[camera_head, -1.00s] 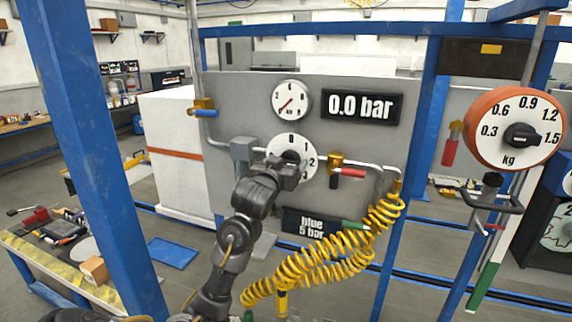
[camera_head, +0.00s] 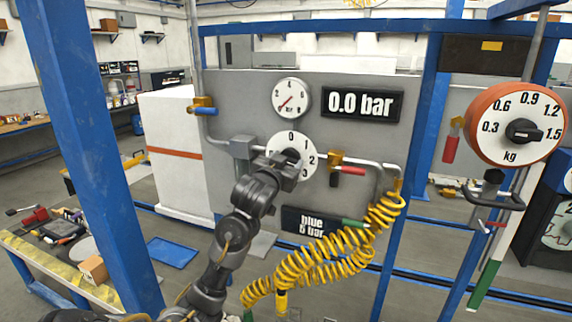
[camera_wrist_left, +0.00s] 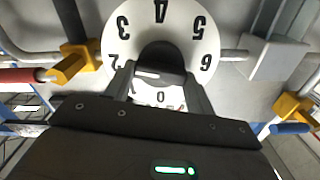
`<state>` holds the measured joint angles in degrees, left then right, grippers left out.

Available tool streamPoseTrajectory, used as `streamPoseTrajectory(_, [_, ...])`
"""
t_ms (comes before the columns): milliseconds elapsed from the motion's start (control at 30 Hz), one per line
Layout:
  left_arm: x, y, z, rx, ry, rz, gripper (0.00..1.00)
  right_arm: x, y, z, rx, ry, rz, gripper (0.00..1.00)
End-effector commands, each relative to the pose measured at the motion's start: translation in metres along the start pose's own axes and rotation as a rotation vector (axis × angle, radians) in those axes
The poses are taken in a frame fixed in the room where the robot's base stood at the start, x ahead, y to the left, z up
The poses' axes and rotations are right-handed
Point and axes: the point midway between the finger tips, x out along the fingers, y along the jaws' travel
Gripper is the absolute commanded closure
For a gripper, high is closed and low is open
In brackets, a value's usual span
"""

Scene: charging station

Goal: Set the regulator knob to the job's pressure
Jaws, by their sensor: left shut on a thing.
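The regulator knob (camera_wrist_left: 160,62) is black with a short white mark, at the centre of a white numbered dial (camera_head: 291,142). My left gripper (camera_head: 288,170) is shut on the knob, with one finger on each side in the left wrist view (camera_wrist_left: 160,88). That view shows the dial upside down; the white mark lies toward its left side, and the exact number it points to is unclear. The digital display (camera_head: 361,105) reads 0.0 bar. A round gauge (camera_head: 291,98) hangs above the dial. My right gripper is not seen.
A yellow coiled hose (camera_head: 325,262) hangs close to the right of my left arm. A red-handled valve (camera_head: 350,170) and a blue-handled valve (camera_head: 203,107) sit on the pipes. A blue post (camera_head: 85,150) stands left. An orange kg scale (camera_head: 516,128) is at right.

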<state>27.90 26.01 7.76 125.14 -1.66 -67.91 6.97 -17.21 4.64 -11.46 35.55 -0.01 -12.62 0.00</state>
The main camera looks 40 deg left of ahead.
Motion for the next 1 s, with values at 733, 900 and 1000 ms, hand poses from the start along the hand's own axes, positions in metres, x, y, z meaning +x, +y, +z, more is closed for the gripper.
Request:
streamPoseTrajectory(733, [0.0,0.003,0.002,0.712,0.001,-0.001,0.68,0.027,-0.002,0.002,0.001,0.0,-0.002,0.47])
streamPoseTrajectory(900, [0.0,0.003,0.003,0.875,-0.001,-0.001,0.68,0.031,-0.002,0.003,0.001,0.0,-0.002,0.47])
streamPoseTrajectory(1000, [0.0,0.003,0.003,0.969,-0.001,-0.001,0.68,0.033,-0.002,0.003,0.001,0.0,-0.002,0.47])
